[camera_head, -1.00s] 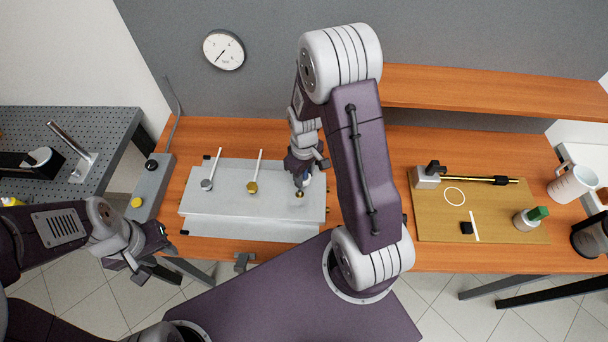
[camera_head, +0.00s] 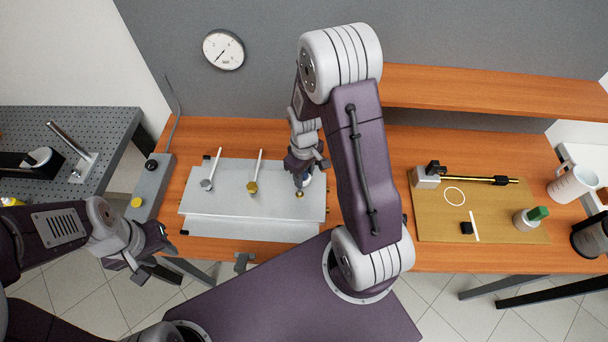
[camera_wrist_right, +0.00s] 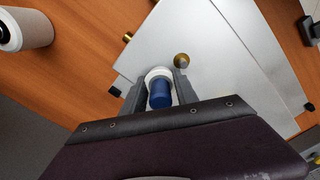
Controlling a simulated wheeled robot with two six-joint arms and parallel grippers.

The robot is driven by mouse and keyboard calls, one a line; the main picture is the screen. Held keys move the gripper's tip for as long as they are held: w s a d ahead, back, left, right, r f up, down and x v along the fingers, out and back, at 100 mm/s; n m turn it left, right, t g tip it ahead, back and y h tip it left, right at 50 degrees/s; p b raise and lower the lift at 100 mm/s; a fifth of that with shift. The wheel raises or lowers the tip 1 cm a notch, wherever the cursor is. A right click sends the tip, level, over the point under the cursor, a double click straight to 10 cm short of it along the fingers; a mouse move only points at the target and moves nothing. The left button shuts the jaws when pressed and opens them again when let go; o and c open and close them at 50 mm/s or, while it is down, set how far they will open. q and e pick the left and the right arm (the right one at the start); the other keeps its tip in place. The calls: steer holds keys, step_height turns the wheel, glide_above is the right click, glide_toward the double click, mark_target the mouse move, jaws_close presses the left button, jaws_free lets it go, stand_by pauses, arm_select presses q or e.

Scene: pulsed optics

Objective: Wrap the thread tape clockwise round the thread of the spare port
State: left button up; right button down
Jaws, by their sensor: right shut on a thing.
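My right gripper (camera_head: 302,178) is over the right end of the pale metal block. In the right wrist view the right gripper (camera_wrist_right: 158,88) is shut on a white roll with a blue core, which looks like the thread tape (camera_wrist_right: 158,76). A round brass fitting (camera_wrist_right: 181,60), apparently the spare port, stands on the block just beyond the roll. It also shows below the gripper in the head view (camera_head: 299,194). I cannot tell whether tape touches its thread. My left gripper (camera_head: 150,253) is open and empty, off the table's front left.
Two valves with white levers, one silver (camera_head: 207,184) and one brass (camera_head: 252,187), stand on the metal block (camera_head: 225,205). A tan board (camera_head: 430,220) with a green-capped bottle (camera_head: 527,220) is at right. A grey control box (camera_head: 150,187) stands at left.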

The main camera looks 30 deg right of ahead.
mark_target(313, 192)
steer(key=shift+f+b, duration=0.35)
steer(key=shift+f, duration=0.25)
steer(key=shift+s, duration=0.1)
steer(key=shift+s+d+r, duration=0.1)
steer(key=shift+s+d, duration=0.5)
steer(key=shift+s, duration=0.2)
steer(key=shift+s, duration=1)
